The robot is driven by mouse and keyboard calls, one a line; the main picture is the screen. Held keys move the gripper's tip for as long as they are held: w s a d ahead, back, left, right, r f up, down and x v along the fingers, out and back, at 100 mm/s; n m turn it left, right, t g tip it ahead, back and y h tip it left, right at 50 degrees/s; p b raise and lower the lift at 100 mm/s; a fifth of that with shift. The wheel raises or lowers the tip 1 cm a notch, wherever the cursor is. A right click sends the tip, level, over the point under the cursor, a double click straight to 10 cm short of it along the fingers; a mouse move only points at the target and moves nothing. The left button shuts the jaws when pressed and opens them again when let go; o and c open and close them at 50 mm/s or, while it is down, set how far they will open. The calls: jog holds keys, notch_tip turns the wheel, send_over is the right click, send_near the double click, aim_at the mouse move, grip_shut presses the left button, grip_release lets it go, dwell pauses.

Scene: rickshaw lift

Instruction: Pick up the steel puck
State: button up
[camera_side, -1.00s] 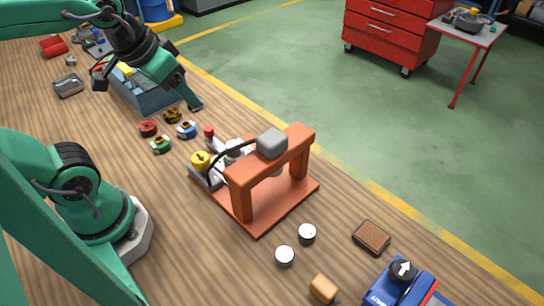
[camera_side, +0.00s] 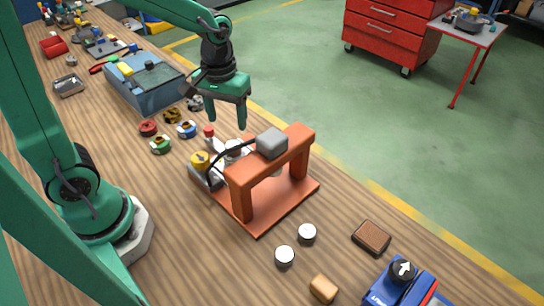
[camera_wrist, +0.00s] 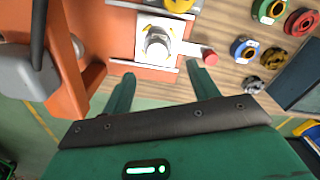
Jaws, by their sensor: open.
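A small grey metallic puck (camera_side: 195,103), which looks like the steel one, lies on the wooden bench at the back of a cluster of coloured pucks. It also shows in the wrist view (camera_wrist: 252,85), to the right of the fingers. My gripper (camera_side: 226,119) is open and empty, raised above the bench to the right of that puck in the side view. In the wrist view, my gripper's fingertips (camera_wrist: 166,78) point towards a white plate carrying a round silver part (camera_wrist: 157,44). They stand apart from the grey puck.
Red (camera_side: 148,128), green (camera_side: 160,145), blue (camera_side: 187,130) and dark gold (camera_side: 172,115) pucks lie close by. An orange press frame (camera_side: 243,172) stands to the right. A blue-grey box (camera_side: 143,86) is behind left. Two white discs (camera_side: 307,233) lie in front.

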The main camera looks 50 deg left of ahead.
aim_at(233, 145)
jog(key=shift+w+f, duration=0.2)
jog(key=shift+f, duration=0.15)
jog(key=shift+f, duration=1.3)
jog(key=shift+d+f, duration=0.2)
jog(key=shift+f, duration=2.45)
jog(key=c, duration=1.3)
jog(key=shift+r, duration=0.1)
